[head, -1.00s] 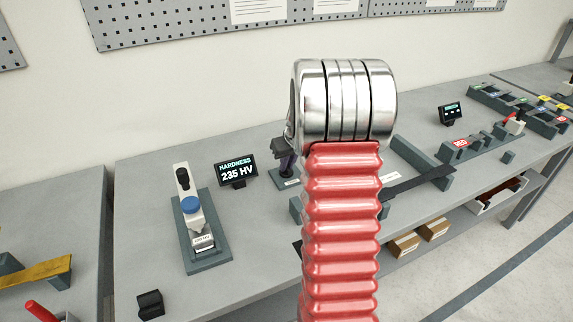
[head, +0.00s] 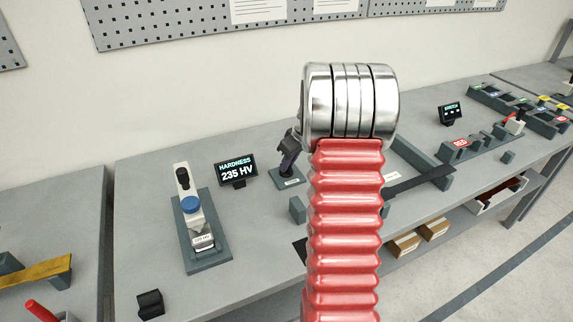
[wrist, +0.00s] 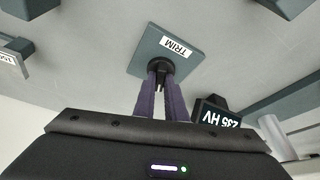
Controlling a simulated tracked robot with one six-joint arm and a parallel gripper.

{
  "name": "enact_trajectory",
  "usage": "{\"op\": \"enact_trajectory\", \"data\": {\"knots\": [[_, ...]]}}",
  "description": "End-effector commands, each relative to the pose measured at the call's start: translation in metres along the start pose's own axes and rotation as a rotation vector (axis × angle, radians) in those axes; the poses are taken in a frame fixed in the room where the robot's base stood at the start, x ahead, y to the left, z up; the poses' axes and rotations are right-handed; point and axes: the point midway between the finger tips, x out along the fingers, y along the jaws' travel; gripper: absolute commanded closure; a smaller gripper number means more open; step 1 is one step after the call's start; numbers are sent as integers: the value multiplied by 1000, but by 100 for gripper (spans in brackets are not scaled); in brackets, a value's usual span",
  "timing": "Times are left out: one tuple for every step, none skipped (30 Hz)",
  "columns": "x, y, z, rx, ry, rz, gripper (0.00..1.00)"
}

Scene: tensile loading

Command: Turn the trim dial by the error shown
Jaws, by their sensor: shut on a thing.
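The trim dial (wrist: 163,66) is a small dark knob on a grey square plate with a white TRIM label (wrist: 177,47) in the wrist view. My gripper (wrist: 162,76) has its two purple fingers shut on the dial from either side. In the head view my gripper (head: 287,163) is at the dial's plate (head: 287,180), partly behind my red arm; the knob itself is hidden there. The hardness display (head: 237,171) reads HARDNESS 235 HV, and part of it shows upside down in the wrist view (wrist: 217,116). No pointer mark on the dial can be made out.
A small black block (head: 150,304) sits near the bench's front edge. Grey fixtures (head: 425,160) and a red-labelled holder (head: 461,148) stand to the right.

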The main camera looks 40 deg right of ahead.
Motion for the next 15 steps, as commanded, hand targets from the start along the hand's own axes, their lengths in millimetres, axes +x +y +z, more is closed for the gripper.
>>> {"op": "enact_trajectory", "data": {"knots": [[0, 1, -1, -33, 1, -14, 100], [0, 1, -1, -54, 1, -23, 100], [0, 1, 0, -83, 1, -36, 100], [0, 1, -1, -104, 1, -44, 100], [0, 1, -1, -125, 1, -54, 100], [0, 2, -1, -153, 1, -65, 100], [0, 2, -1, -175, 1, -73, 100], [0, 2, -1, -195, 1, -82, 100], [0, 3, -1, -221, 1, -91, 100], [0, 2, -1, -239, 1, -100, 100], [1, 2, 0, -257, 0, -107, 100], [1, 3, -1, -278, 1, -115, 100], [0, 3, -1, -293, 1, -122, 100], [0, 3, -1, -307, 1, -127, 100], [0, 3, -1, -322, 1, -133, 100]]}}
